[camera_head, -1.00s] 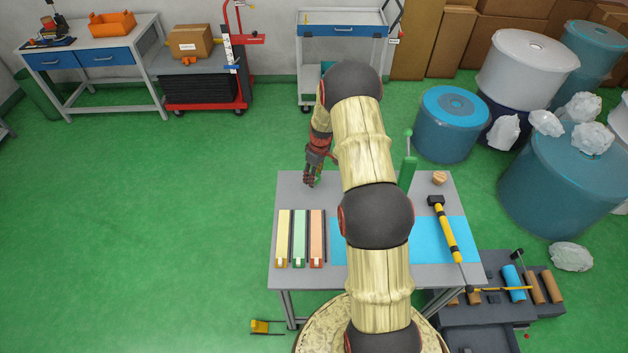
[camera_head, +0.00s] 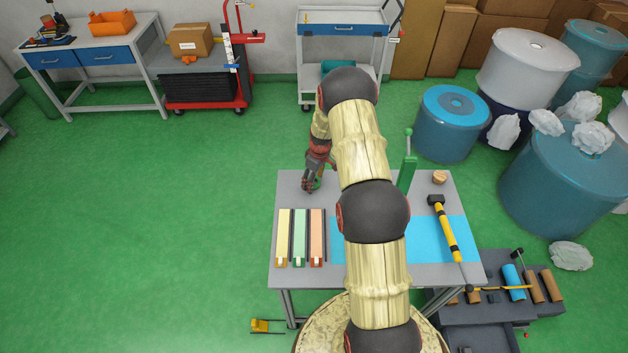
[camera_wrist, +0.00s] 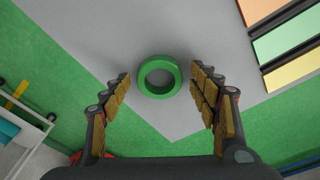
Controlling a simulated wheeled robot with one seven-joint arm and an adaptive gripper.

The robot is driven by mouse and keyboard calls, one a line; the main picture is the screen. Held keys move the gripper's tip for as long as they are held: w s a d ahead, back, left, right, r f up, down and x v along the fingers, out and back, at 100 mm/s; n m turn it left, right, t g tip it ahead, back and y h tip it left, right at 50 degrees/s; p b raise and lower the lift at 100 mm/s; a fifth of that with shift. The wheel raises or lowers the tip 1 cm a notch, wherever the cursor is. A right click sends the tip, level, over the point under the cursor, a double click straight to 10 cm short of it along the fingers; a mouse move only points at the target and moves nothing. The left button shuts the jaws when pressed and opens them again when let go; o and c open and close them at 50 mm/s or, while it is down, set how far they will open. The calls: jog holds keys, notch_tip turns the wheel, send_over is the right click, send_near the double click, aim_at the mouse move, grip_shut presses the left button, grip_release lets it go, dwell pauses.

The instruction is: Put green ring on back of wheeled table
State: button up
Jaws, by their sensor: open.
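The green ring (camera_wrist: 160,91) lies flat on the grey tabletop near a corner in the wrist view. My gripper (camera_wrist: 160,92) is open, with one set of fingers on each side of the ring and a gap to both. In the head view my gripper (camera_head: 309,186) is over the far left part of the grey table (camera_head: 290,194), and a small bit of green shows beside it. A wheeled table (camera_head: 347,15) with a blue drawer front stands at the back by the wall; its top is mostly bare.
Yellow, green and orange strips (camera_head: 300,238) lie on the near left of the grey table. A green-handled tool (camera_head: 407,165) stands upright to the right of my arm. A hammer (camera_head: 445,228) lies at right. Green floor on the left is clear.

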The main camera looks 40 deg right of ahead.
jog(key=shift+r, duration=0.5)
notch_tip(320, 180, up, 11)
jog(key=s, duration=0.1)
jog(key=s+a+r+m+t, duration=0.1)
jog(key=s+a+r, duration=0.2)
jog(key=a+r, duration=0.45)
jog(key=s+a+r, duration=0.2)
jog(key=a+r, duration=0.2)
jog(key=r, duration=0.6)
jog(key=s+a+r+m+t, duration=0.1)
jog(key=s+a+r, duration=0.2)
jog(key=a+r, duration=0.4)
jog(key=s+a+r, duration=0.3)
jog(key=s, duration=0.4)
jog(key=s+a+r+m+t, duration=0.1)
jog(key=s+a+r, duration=0.2)
jog(key=s, duration=0.5)
jog(key=s+a+r+t, duration=0.1)
jog(key=s+a+r, duration=0.2)
jog(key=s+a, duration=0.2)
jog(key=s, duration=0.3)
jog(key=shift+a+r+m, duration=0.15)
jog(key=shift+r+m, duration=0.1)
jog(key=shift+m, duration=0.15)
jog(key=shift+f, duration=0.1)
